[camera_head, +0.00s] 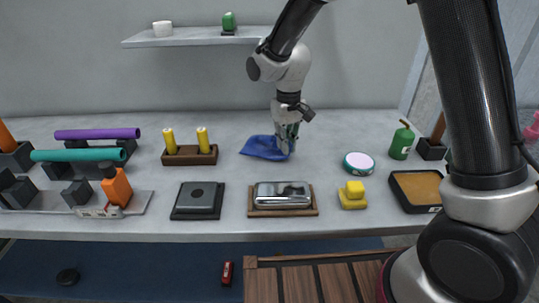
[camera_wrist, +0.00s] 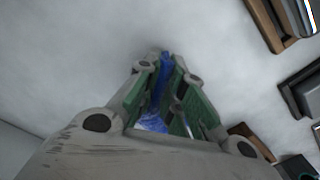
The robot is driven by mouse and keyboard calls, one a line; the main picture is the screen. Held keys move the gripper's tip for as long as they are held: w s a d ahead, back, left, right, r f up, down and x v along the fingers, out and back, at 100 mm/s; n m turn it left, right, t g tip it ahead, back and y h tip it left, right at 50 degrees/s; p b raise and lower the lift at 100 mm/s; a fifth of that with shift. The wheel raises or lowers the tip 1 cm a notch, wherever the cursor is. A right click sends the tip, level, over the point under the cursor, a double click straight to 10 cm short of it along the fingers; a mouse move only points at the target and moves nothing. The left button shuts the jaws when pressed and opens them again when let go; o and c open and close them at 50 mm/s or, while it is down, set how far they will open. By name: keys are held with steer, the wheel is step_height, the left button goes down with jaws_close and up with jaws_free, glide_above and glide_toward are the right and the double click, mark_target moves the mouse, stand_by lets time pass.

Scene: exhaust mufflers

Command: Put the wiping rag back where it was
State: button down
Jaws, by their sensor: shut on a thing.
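The wiping rag (camera_head: 264,148) is a blue cloth at the middle back of the grey table in the head view. My gripper (camera_head: 287,143) points down and is shut on the rag's right end. The rest of the rag spreads to the left, low at the table top; I cannot tell how much of it rests on the surface. In the wrist view, a strip of the blue rag (camera_wrist: 164,72) shows pinched between the green-padded fingers of my gripper (camera_wrist: 162,75). Much of the rag is hidden by the fingers there.
A wooden holder (camera_head: 190,156) with two yellow pieces stands left of the rag. A silver muffler (camera_head: 283,194) on a wooden base lies in front. A round teal-rimmed tin (camera_head: 358,163) and a green bottle (camera_head: 402,141) stand to the right. Bare table surrounds the rag.

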steer(key=shift+s+d+f, duration=0.25)
steer(key=shift+d+f, duration=0.35)
steer(key=shift+d, duration=0.1)
steer(key=shift+s+d+f, duration=0.25)
steer(key=shift+d+f, duration=0.35)
steer(key=shift+d, duration=0.1)
steer(key=c, duration=1.2)
jaws_free()
steer(key=shift+c, duration=0.2)
steer(key=shift+r, duration=0.1)
